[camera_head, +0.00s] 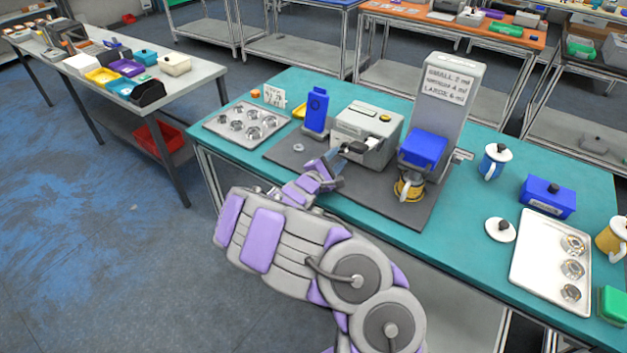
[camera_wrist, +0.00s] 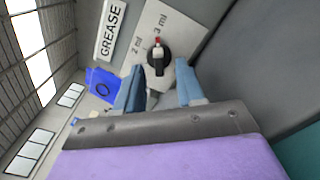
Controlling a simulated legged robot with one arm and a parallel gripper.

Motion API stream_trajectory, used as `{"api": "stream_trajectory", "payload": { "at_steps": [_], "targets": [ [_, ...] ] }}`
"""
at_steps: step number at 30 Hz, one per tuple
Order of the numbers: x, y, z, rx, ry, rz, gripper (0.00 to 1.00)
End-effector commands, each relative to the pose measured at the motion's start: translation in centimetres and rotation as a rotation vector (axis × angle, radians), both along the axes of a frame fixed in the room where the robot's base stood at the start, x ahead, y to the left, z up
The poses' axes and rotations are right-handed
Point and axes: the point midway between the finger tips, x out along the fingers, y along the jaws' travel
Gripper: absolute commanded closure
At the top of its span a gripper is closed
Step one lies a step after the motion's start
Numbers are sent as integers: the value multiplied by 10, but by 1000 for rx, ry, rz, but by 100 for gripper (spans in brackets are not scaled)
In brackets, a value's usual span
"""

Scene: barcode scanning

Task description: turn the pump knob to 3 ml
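The pump is a grey box (camera_head: 372,128) on a dark mat in the head view. In the wrist view its face carries a black round knob (camera_wrist: 158,58) with a red-and-white pointer. The pointer faces the "3 ml" label (camera_wrist: 162,23); the "2 ml" label (camera_wrist: 138,43) is to its left. My gripper (camera_wrist: 160,72) has its two blue fingers apart, one on each side just below the knob. I cannot tell whether they touch it. In the head view my gripper (camera_head: 340,155) is at the pump's front.
A "GREASE" label (camera_wrist: 110,28) is beside the dial. A blue item (camera_head: 317,108) stands left of the pump. A muffin tray (camera_head: 215,124) lies at the left.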

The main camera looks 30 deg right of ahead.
Motion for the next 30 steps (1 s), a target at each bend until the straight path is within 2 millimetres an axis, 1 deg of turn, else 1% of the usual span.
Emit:
{"api": "stream_trajectory", "payload": {
  "at_steps": [1, 17, 21, 27, 30],
  "targets": [
    [-2, 8, 2, -1, 0, 3, 62],
    [-32, 81, 2, -1, 3, 4, 62],
    [-39, 102, 1, 1, 1, 5, 62],
    [-50, 126, 0, 1, 3, 3, 62],
    [-54, 133, -1, 1, 4, 2, 62]
  ]
}}
